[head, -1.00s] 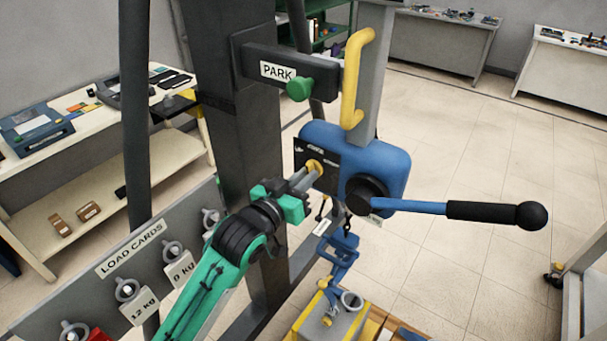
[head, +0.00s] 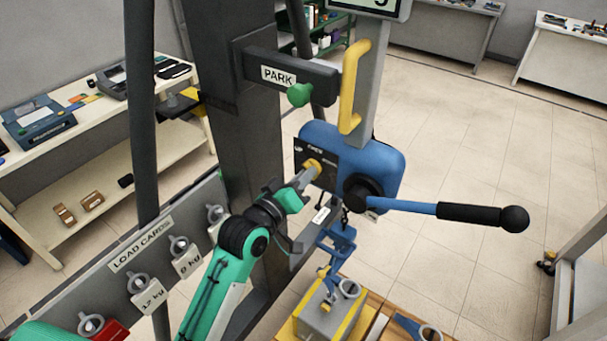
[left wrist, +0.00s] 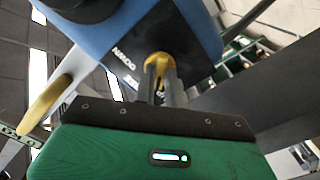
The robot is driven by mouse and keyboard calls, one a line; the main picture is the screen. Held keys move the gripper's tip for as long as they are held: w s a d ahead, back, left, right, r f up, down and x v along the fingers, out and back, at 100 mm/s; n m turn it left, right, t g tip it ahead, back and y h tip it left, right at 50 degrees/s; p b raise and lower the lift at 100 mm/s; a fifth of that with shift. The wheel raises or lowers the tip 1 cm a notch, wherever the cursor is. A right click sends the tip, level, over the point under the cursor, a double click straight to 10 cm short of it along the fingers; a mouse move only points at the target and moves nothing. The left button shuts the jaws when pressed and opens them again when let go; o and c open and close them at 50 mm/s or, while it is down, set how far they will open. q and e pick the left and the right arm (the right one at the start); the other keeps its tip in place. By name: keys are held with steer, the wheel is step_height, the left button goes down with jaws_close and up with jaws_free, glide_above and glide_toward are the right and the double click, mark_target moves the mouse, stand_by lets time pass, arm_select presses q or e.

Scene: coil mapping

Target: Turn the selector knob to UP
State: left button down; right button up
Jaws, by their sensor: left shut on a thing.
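The selector knob (head: 312,165) is yellow and sits on the black label plate (head: 322,157) of the blue hoist body (head: 368,168). My left gripper (head: 305,176) reaches it from the lower left and is shut on it. In the left wrist view the yellow knob (left wrist: 160,62) shows between the grey fingers (left wrist: 160,82). Printed words on the plate, one reading DOWN, lie beside the knob, partly hidden. I cannot read which position the knob points to. My right gripper is not in view.
A black-handled lever (head: 470,213) sticks out right from the hoist. A yellow handle (head: 353,85) rises above it, near the PARK bracket (head: 280,75). The load card board (head: 140,250) stands at lower left. A blue hook hangs over a grey-and-yellow block (head: 325,315).

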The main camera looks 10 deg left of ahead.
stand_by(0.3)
arm_select(q)
steer(key=c, duration=1.5)
jaws_free()
steer(key=shift+o, duration=0.2)
steer(key=b+v, duration=0.3)
steer(key=v, duration=1)
steer(key=shift+s+b, duration=0.4)
steer(key=shift+a, duration=0.2)
